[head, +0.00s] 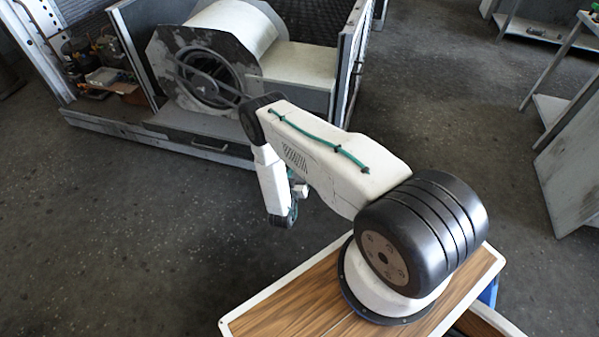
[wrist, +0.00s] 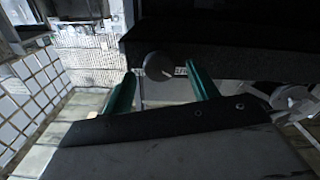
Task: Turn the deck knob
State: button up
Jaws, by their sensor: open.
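A round grey knob (wrist: 159,65) shows at the edge of a dark panel (wrist: 225,58) in the wrist view. I take it for the deck knob, but no label shows. My gripper (wrist: 161,70) is open, with one green finger on each side of the knob in the picture. I cannot tell how far the fingertips are from it, and no contact shows. In the head view my arm reaches toward the blower and bends down. The gripper is mostly hidden there behind the arm, and I cannot make out the knob.
The blower housing (head: 222,68) stands in an open metal cabinet at the back, its frame (head: 160,136) low in front. A second rounded grey part (wrist: 291,97) shows at right in the wrist view. Metal shelving (head: 548,110) stands far right. The floor between is clear.

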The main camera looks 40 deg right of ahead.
jog(key=shift+w+d, duration=0.35)
jog(key=shift+d, duration=0.05)
jog(key=c, duration=1)
jog(key=m, duration=1.1)
jog(key=shift+s+m, duration=0.1)
jog(key=shift+m, duration=0.3)
